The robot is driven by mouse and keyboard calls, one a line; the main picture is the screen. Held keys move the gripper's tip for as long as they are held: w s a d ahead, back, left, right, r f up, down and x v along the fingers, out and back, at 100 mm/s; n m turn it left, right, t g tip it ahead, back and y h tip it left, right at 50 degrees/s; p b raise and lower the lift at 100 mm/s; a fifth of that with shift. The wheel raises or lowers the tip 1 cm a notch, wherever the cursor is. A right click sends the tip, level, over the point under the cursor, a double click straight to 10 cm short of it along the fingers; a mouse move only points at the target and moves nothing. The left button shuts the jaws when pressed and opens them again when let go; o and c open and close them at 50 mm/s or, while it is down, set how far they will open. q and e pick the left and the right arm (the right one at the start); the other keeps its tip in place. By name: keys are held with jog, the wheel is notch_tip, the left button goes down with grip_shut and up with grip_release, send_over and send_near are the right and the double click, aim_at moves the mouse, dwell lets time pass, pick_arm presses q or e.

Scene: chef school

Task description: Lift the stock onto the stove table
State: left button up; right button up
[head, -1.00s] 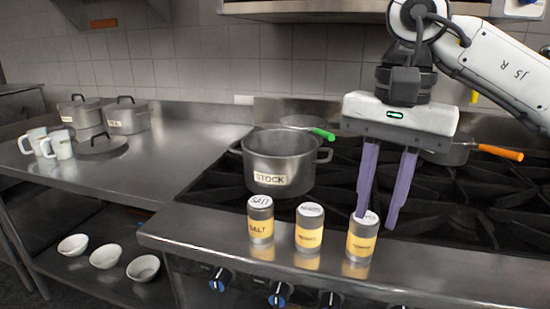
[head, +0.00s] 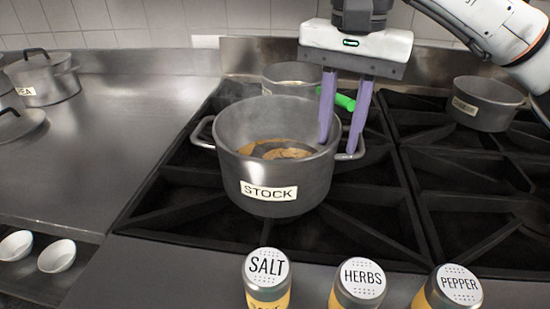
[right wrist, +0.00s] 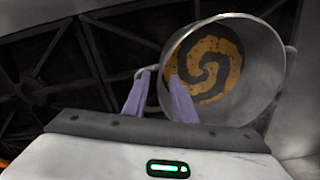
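The stock pot (head: 272,172) is a grey metal pot labelled STOCK with a brown swirl inside. It sits upright on the black grate of the stove table (head: 205,250). It also shows in the right wrist view (right wrist: 262,75). My right gripper (head: 338,148) is at the pot's right side with its fingers apart. One finger is inside the rim and the other is outside by the right handle (head: 361,135). The rim lies between them, with no clear grip visible. My left gripper is in neither view.
Salt (head: 266,270), herbs (head: 360,280) and pepper (head: 458,288) shakers stand along the front edge. A pan with a green handle (head: 345,102) is behind the pot. Another pot (head: 487,103) is at the right. The left steel counter (head: 95,150) is largely clear.

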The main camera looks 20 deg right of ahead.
aim_at(331, 159)
jog(key=f, duration=0.6)
jog(key=shift+a, duration=0.2)
grip_shut()
dwell(1.1)
jog(key=shift+w+r, duration=0.15)
